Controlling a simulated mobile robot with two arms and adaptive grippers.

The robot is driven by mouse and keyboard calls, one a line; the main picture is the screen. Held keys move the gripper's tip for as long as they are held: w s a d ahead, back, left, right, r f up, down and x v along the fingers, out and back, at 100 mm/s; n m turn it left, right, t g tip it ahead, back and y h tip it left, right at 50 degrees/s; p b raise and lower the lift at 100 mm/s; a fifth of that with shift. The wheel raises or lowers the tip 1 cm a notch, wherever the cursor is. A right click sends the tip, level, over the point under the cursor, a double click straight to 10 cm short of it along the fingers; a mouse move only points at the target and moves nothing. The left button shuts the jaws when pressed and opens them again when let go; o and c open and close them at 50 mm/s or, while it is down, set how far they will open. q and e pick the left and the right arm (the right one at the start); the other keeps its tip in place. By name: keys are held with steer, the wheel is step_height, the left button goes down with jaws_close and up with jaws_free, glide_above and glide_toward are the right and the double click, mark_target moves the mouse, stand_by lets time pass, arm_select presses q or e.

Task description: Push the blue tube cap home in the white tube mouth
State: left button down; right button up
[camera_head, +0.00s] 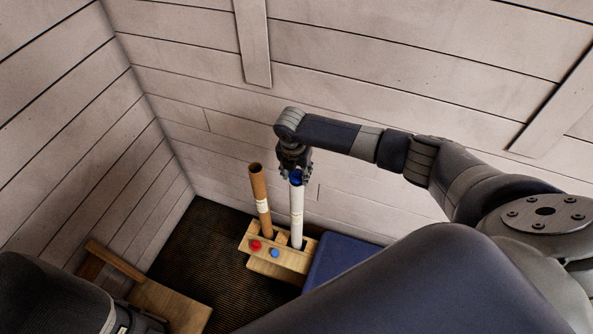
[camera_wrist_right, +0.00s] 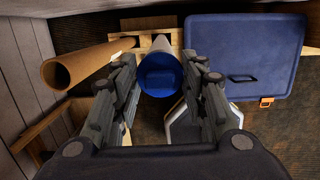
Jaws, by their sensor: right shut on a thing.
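The white tube (camera_head: 297,220) stands nearly upright in the wooden rack (camera_head: 290,262). The blue tube cap (camera_head: 296,179) is at its top, at the mouth. In the right wrist view, the cap (camera_wrist_right: 159,78) faces the camera and covers the end of the white tube (camera_wrist_right: 160,46). My right gripper (camera_head: 301,175) is above the tube, shut on the blue cap, with one finger on each side of it. How deep the cap sits in the mouth is hidden. My left gripper is not in view.
An open brown tube (camera_head: 261,200) stands left of the white tube in the same rack. A red knob (camera_head: 256,244) and a blue knob (camera_head: 276,253) are on the rack front. A blue case (camera_head: 338,257) lies to the right. Plank walls close the corner behind.

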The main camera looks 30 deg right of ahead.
mark_target(294, 180)
steer(key=shift+f+b, duration=0.7)
steer(key=shift+f, duration=0.6)
steer(key=o, duration=0.8)
steer(key=shift+o, duration=0.2)
steer(key=shift+r, duration=0.1)
step_height(294, 180, up, 12)
steer(key=s+a, duration=0.1)
steer(key=shift+a, duration=0.15)
steer(key=shift+s+f, duration=0.15)
steer(key=shift+f, duration=0.05)
